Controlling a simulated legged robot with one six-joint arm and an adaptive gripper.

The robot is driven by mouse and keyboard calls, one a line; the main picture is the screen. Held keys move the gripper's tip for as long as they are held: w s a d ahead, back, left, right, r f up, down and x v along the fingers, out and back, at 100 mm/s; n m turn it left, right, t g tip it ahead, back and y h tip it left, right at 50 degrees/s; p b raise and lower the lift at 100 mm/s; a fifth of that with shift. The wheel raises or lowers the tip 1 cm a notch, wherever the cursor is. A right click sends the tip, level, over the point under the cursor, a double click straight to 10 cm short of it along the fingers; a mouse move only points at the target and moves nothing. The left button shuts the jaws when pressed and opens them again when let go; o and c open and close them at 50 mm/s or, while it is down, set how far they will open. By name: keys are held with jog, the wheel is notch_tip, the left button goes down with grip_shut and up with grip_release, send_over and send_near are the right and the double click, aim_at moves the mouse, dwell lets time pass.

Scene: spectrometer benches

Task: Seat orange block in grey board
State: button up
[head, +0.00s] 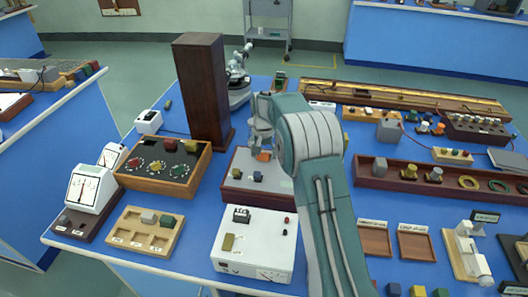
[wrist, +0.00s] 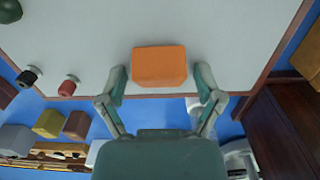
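The orange block (head: 263,156) is at the far part of the grey board (head: 278,183), which has a dark red-brown frame. In the wrist view the orange block (wrist: 159,66) lies between my two fingertips, over the pale grey board surface (wrist: 225,30). My gripper (head: 262,140) is open around the block, with a small gap on each side. In the wrist view my gripper (wrist: 160,85) shows both fingers apart from it. Whether the block rests fully on the board is unclear. No recess is visible; the block may hide one.
A tall dark wooden column (head: 203,90) stands left of my gripper. A wooden box with dials (head: 163,168) is at left. A white meter box (head: 253,243) stands in front of the board. A red terminal (wrist: 68,86) and a black terminal (wrist: 28,76) stick up from the board.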

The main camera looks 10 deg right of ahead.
aim_at(263, 152)
jog(key=shift+r, duration=0.2)
notch_tip(263, 152, up, 12)
dwell(0.6)
jog(key=shift+w, duration=0.1)
